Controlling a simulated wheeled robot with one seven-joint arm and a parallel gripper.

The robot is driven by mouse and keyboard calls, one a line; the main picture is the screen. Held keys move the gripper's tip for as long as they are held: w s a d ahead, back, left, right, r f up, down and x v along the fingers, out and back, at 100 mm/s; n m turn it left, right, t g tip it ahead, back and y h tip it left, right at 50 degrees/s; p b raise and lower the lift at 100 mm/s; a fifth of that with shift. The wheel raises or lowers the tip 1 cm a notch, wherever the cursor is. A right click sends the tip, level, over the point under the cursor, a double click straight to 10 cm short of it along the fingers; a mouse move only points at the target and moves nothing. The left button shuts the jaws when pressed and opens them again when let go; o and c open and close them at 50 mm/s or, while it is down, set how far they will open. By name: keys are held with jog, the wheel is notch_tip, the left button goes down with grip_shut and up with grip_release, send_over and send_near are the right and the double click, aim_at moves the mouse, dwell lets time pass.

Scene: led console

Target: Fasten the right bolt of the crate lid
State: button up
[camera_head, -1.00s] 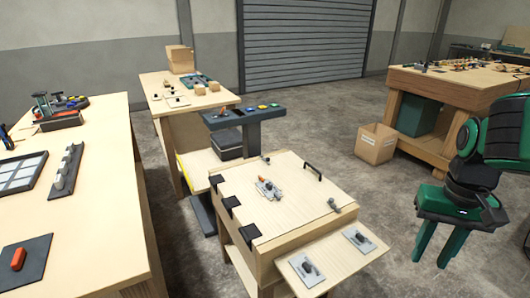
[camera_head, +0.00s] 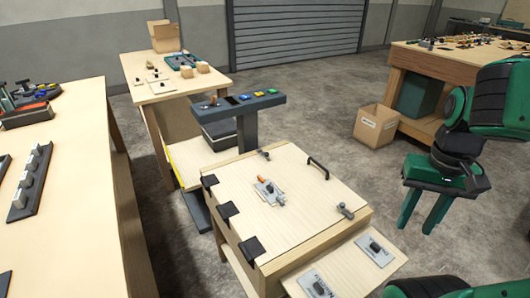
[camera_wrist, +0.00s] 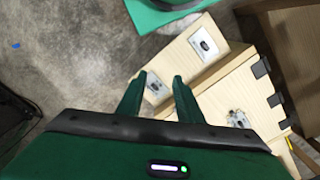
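The crate lid (camera_head: 285,205) is a pale wooden panel, lying closed on the crate (camera_head: 315,240). Small grey bolts sit at its far edge (camera_head: 264,154) and near right corner (camera_head: 345,211); I cannot tell whether either is fastened. A black handle (camera_head: 318,167) is on its right side, and black hinges (camera_head: 227,210) line its left edge. A grey plate with an orange-tipped lever (camera_head: 268,192) lies mid-lid; it also shows in the wrist view (camera_wrist: 238,119). My gripper (camera_head: 418,227) is open and empty, in the air right of the crate. Its fingers are spread in the wrist view (camera_wrist: 159,77).
A side shelf with two labelled switch plates (camera_head: 375,251) juts from the crate's near side. A dark console with coloured buttons (camera_head: 244,102) stands behind. A workbench (camera_head: 70,200) is at left, a cardboard box (camera_head: 377,125) at back right. Floor between crate and box is clear.

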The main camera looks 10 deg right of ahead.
jog(key=w+d+r+h, duration=0.1)
jog(key=w+r, duration=0.1)
jog(key=w, duration=0.5)
jog(key=w+d+r+h, duration=0.1)
jog(key=w+d, duration=0.1)
jog(key=w, duration=0.5)
jog(key=n+t, duration=0.1)
jog(key=t, duration=0.3)
send_over(266, 155)
jog(key=s+a, duration=0.2)
jog(key=s, duration=0.2)
notch_tip(266, 155, down, 14)
jog(key=f, duration=0.1)
jog(key=x, duration=1)
jog(key=shift+w+d+f, duration=0.1)
jog(key=shift+w+d, duration=0.25)
jog(key=shift+w, duration=0.1)
grip_shut()
